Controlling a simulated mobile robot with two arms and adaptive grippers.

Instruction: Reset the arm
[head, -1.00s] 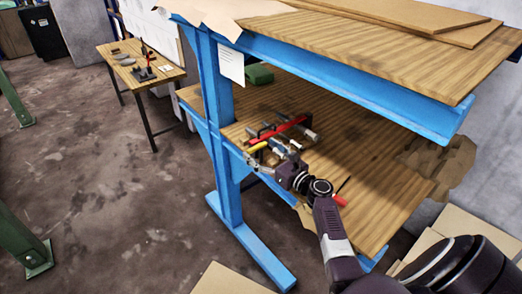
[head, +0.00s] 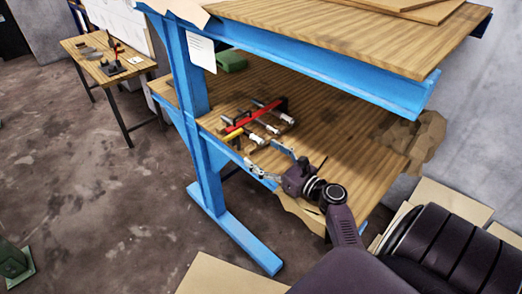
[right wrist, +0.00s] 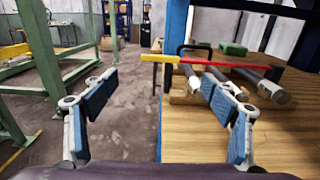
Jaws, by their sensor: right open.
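My right gripper (head: 268,161) is open and empty at the front edge of the lower wooden shelf (head: 310,128) of the blue bench. In the right wrist view its two blue-padded fingers (right wrist: 158,100) are spread wide, the right one over the shelf and the left one beyond its edge. A red bar with a yellow end (head: 256,116) and several grey metal clamp-like tools (head: 262,132) lie on the shelf, just beyond the fingers. The red bar also shows in the right wrist view (right wrist: 218,64). My left gripper is not in view.
A blue bench post (head: 187,80) and foot (head: 240,240) stand left of my right arm. Cardboard (head: 425,135) lies at the right. The floor (head: 90,200) at left is mostly open.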

